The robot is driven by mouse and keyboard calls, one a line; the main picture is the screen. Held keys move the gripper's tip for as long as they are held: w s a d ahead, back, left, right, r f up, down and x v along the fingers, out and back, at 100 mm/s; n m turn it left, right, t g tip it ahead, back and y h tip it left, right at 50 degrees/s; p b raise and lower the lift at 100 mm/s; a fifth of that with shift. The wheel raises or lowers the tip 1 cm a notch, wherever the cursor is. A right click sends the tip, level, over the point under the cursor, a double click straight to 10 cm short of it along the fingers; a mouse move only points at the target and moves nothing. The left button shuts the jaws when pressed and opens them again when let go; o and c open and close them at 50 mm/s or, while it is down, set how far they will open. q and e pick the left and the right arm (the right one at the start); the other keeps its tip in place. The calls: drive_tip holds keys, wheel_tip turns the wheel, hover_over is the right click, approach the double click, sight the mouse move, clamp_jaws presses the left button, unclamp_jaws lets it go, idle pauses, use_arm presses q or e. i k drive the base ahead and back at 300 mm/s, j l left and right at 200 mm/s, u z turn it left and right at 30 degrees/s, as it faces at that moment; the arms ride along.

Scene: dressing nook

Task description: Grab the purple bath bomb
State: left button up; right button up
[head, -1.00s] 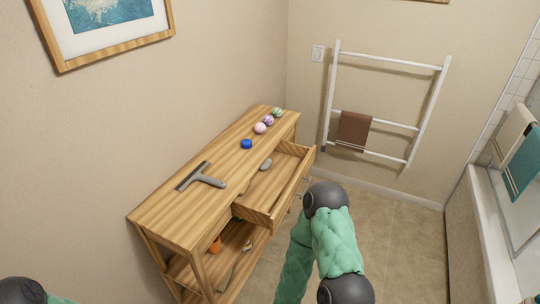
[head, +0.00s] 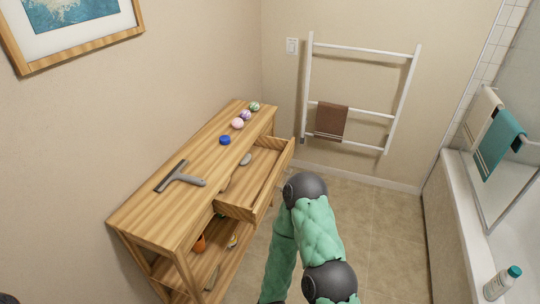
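The purple bath bomb (head: 245,115) sits on top of the wooden console (head: 150,200), near its far end. It is the middle one in a row, between a pink bath bomb (head: 237,123) and a green one (head: 254,106). My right arm rises at the lower middle, to the right of the console and apart from the bath bombs; its gripper is not visible. Only a dark bit of my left arm shows at the bottom left corner; its gripper is out of view.
A blue round item (head: 225,140) and a squeegee (head: 179,177) lie on the console top. Its drawer (head: 236,209) is pulled open with a grey object (head: 245,159) inside. A towel ladder (head: 308,80) leans at the back wall. A bathtub (head: 467,215) stands right; floor between is clear.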

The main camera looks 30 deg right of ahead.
sight(245, 115)
drive_tip(key=i+l+u, duration=0.15)
drive_tip(key=l, duration=0.3)
drive_tip(key=i+l+u, duration=0.1)
drive_tip(key=l, duration=0.35)
drive_tip(key=l+u, duration=0.15)
drive_tip(key=l, duration=0.3)
drive_tip(key=i, duration=0.05)
